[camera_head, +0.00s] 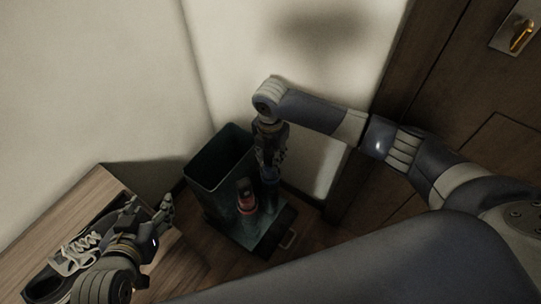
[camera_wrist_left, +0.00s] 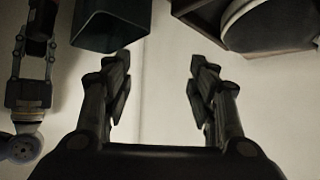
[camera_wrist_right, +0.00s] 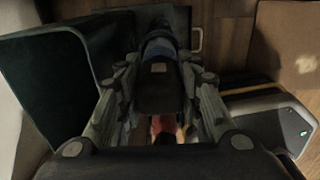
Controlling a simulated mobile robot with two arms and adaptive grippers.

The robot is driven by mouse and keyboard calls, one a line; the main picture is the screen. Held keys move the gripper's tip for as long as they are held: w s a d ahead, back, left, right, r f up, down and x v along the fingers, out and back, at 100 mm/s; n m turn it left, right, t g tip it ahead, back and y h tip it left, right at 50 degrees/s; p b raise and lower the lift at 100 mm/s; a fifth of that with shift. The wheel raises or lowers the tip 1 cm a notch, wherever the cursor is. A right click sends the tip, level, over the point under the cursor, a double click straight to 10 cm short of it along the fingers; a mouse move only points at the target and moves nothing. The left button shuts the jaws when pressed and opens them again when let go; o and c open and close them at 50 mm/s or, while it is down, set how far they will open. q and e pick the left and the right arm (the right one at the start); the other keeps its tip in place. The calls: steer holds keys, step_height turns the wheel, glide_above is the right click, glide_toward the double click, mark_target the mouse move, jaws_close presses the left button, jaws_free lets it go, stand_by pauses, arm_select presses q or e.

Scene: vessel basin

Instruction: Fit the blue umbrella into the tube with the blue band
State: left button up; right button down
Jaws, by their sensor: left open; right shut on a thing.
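My right gripper (camera_head: 270,158) is shut on the dark handle of the blue umbrella, above the right part of the dark green stand (camera_head: 215,165). In the right wrist view the handle (camera_wrist_right: 160,92) sits between the fingers, with a blue part (camera_wrist_right: 160,48) just beyond it. The blue part (camera_head: 269,174) also shows below the gripper in the head view; I cannot tell whether it is the umbrella or the tube's band, or how deep the umbrella sits. A red-topped piece (camera_head: 246,196) stands left of it. My left gripper (camera_head: 152,208) is open and empty near the bench.
A wooden bench (camera_head: 105,185) with dark shoes (camera_head: 75,255) is at the left. The stand's tall open bin lies left of my right gripper. Pale walls meet behind it, and a brown door (camera_head: 470,110) is at the right.

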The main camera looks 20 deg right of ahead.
arm_select(q)
steer(key=shift+s, duration=0.1)
arm_select(e)
steer(key=c, duration=1.1)
jaws_free()
steer(key=shift+f, duration=0.1)
